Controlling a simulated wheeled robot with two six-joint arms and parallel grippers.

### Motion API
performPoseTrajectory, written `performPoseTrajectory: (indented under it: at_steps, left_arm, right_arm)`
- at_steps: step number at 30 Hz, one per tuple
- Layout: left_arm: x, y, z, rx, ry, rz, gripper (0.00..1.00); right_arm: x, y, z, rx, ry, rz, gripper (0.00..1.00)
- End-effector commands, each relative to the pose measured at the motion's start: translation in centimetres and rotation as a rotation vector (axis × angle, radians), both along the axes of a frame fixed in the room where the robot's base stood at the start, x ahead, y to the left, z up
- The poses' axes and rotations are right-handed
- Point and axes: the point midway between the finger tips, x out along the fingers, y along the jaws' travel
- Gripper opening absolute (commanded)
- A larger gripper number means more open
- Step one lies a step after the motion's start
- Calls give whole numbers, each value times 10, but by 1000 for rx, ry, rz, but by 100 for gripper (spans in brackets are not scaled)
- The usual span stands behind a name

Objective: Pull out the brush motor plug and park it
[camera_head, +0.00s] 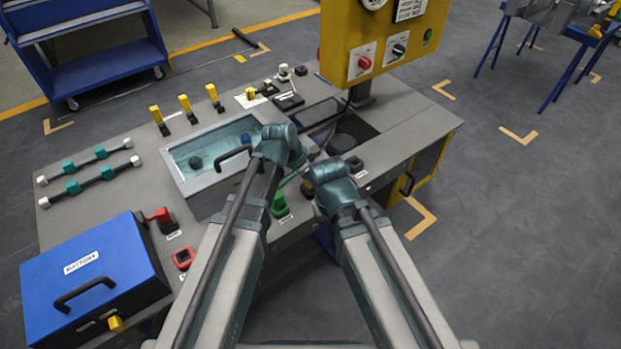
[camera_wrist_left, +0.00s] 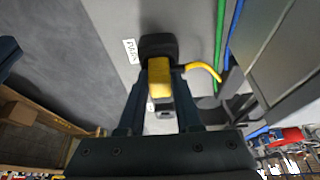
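In the left wrist view a yellow plug (camera_wrist_left: 160,78) sits at a black socket (camera_wrist_left: 158,46) beside a small white label. A yellow cable (camera_wrist_left: 205,70) curves off to its right. The two dark fingers of my left gripper (camera_wrist_left: 160,90) lie close against both sides of the plug and appear shut on it. In the head view my left wrist (camera_head: 280,148) covers this spot, so the plug is hidden there. My right gripper (camera_head: 307,187) is a small dark shape below the right wrist, beside the left arm; its fingers cannot be made out.
A green plug (camera_head: 280,207) stands on the grey bench near the arms. A blue battery box (camera_head: 95,272), a red plug (camera_head: 160,216) and teal-clamped rods (camera_head: 88,172) are at left. A yellow control panel (camera_head: 385,40) rises behind. Green and blue cables run near the left gripper.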

Motion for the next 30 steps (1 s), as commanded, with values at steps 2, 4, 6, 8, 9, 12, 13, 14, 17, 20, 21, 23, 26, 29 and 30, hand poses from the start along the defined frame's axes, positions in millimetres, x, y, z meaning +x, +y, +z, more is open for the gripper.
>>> performPoseTrajectory:
  at_steps: [2,4,6,8,9,12,13,14,17,20,21,23,26,29,30]
  left_arm:
    - [0,0,1,0,0,0,49]
    - [0,0,1,0,0,0,62]
    - [0,0,1,0,0,0,64]
    - [0,0,1,0,0,0,64]
    - [0,0,1,0,0,0,64]
    - [0,0,1,0,0,0,64]
    - [0,0,1,0,0,0,64]
    - [0,0,1,0,0,0,64]
    - [-1,1,4,0,0,0,64]
    - [-2,2,9,0,0,0,64]
    - [-3,3,12,0,0,0,64]
    - [-4,5,18,0,0,0,64]
    - [-6,8,30,0,0,0,64]
    - [-10,13,44,0,0,1,64]
    - [-11,15,50,0,0,2,64]
  right_arm:
    - [0,0,1,0,0,0,0]
    - [0,0,1,0,0,0,0]
    - [0,0,1,0,0,0,0]
    - [0,0,1,0,0,0,0]
    - [0,0,1,0,0,0,0]
    - [0,0,1,0,0,0,0]
    - [0,0,1,0,0,0,0]
    - [0,0,1,0,0,0,0]
    - [0,0,4,0,0,0,0]
    - [0,0,9,0,0,0,0]
    - [0,0,12,0,0,0,0]
    - [0,0,18,0,0,0,0]
    - [0,0,30,0,0,0,0]
    - [0,0,44,0,0,0,0]
    - [0,0,50,0,0,0,0]
